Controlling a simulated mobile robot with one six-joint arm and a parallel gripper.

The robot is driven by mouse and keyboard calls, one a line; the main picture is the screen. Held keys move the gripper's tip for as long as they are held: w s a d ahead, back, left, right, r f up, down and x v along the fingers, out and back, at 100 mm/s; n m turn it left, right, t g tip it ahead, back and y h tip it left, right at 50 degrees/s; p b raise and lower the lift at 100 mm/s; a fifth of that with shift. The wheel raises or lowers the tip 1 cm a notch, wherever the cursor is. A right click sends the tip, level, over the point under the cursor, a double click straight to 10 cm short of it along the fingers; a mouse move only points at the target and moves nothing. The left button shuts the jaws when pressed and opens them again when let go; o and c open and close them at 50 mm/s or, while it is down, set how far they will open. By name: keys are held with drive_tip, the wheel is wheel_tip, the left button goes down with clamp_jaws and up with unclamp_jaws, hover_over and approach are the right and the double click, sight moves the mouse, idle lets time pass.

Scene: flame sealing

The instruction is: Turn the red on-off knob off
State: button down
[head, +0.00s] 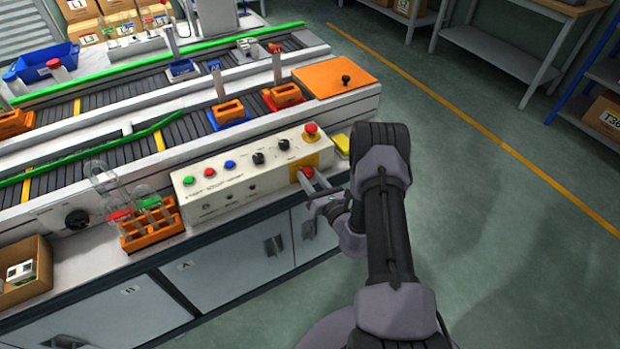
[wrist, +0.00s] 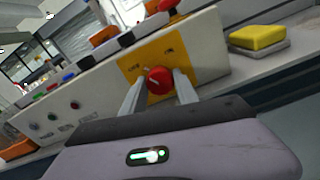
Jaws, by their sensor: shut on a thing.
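The red on-off knob (wrist: 159,81) sits on a yellow plate (wrist: 184,63) at the right end of the control panel's front. In the head view the knob (head: 306,173) shows between the fingertips of my gripper (head: 309,182).
The cream control panel (head: 225,203) carries green, red and blue buttons and black knobs. A red mushroom button (head: 311,131) stands on its top right. A yellow block (head: 342,143) lies right of the panel. An orange rack (head: 152,233) with glassware stands to the left.

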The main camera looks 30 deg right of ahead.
drive_tip(key=shift+n, duration=1.2)
drive_tip(key=c, duration=0.9)
unclamp_jaws()
drive_tip(key=s+p, duration=0.1)
drive_tip(key=s, duration=0.4)
drive_tip(key=s+p, duration=0.1)
drive_tip(key=s, duration=0.5)
drive_tip(key=s+p, duration=0.1)
drive_tip(key=s, duration=0.5)
drive_tip(key=shift+s+d+p, duration=0.25)
drive_tip(key=shift+p, duration=0.15)
